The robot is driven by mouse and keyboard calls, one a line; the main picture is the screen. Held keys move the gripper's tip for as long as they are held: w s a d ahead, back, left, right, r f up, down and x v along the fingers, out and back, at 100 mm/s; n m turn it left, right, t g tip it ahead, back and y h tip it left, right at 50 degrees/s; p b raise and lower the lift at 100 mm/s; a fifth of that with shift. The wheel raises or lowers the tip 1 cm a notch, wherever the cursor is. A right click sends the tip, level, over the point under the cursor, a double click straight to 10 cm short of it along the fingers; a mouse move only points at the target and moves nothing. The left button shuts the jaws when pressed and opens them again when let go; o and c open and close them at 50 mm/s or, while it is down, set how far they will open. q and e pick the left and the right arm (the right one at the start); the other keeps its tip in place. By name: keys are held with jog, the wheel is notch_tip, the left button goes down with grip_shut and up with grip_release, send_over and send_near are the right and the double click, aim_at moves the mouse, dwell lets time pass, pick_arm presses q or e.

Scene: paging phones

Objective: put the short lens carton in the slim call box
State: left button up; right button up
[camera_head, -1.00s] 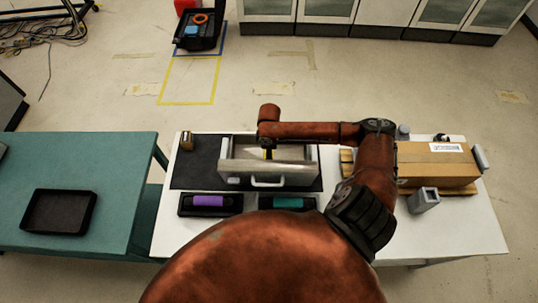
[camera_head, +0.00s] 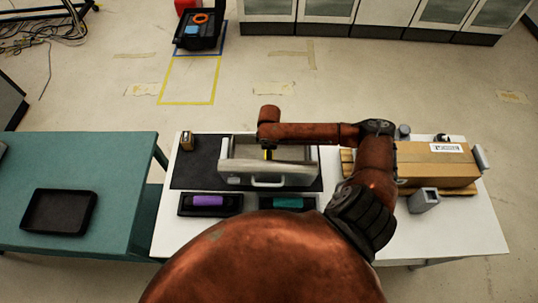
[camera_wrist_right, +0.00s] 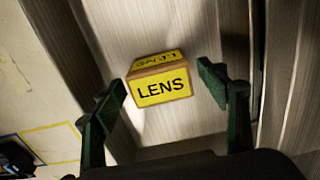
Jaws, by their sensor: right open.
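A yellow lens carton (camera_wrist_right: 161,84) with brown edges and black LENS print sits between my right fingertips in the right wrist view, with a gap on each side. Grained grey metal walls (camera_wrist_right: 150,25) surround it. In the head view my right gripper (camera_head: 268,150) points down into an open metal box with a front handle (camera_head: 268,184); the arm partly hides its inside. The right gripper is open. My left gripper is not in view. I cannot tell for sure which container is the slim call box.
Two black trays hold a purple item (camera_head: 208,201) and a teal item (camera_head: 288,202). A large cardboard box (camera_head: 435,165) and grey holder (camera_head: 424,200) are right. An empty black tray (camera_head: 60,211) lies left.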

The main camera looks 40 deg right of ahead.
notch_tip(320, 180, up, 12)
dwell(0.4)
dwell(1.0)
